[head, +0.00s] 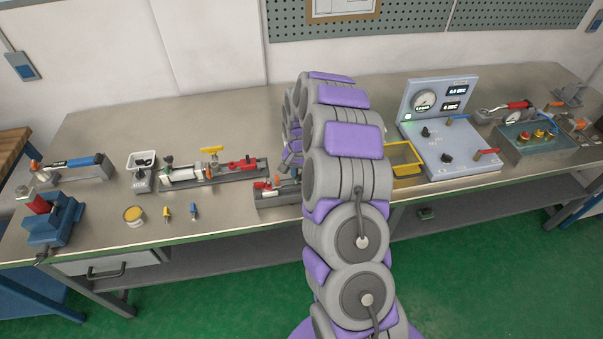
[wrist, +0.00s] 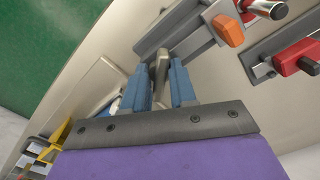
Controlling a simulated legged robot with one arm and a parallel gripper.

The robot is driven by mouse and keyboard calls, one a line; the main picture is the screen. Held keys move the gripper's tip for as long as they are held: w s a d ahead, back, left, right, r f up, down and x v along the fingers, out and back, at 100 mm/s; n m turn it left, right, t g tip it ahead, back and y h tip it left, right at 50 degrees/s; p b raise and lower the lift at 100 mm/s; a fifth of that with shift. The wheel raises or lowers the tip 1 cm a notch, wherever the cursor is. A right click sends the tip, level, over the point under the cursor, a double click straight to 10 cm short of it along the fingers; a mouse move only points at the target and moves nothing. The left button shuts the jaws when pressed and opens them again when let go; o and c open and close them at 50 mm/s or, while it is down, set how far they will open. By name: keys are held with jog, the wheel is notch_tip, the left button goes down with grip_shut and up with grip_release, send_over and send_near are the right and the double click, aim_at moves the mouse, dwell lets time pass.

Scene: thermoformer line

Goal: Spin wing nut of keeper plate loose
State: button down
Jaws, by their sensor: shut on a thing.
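My gripper (wrist: 160,78) shows in the wrist view, its two blue fingers shut on a small grey upright piece that looks like the wing nut (wrist: 159,64). The piece stands between the fingertips, beside the end of a dark grey fixture (wrist: 176,37). I cannot make out a separate keeper plate there. An orange knob (wrist: 228,31) sits on the fixture to the right. In the head view my own arm covers my gripper and the wing nut; part of a low grey fixture (head: 272,201) shows just left of the arm.
A yellow bin (head: 403,178) and a gauge panel (head: 447,160) stand right.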

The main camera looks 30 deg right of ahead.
aim_at(300, 174)
jog(key=shift+w+r, duration=0.1)
jog(key=shift+w, duration=0.05)
jog(key=n+p, duration=0.1)
jog(key=n, duration=0.3)
jog(key=shift+n, duration=0.4)
jog(key=c, duration=0.8)
grip_release()
notch_tip(300, 174, up, 17)
jog(key=shift+r+p, duration=0.1)
jog(key=shift+p, duration=0.45)
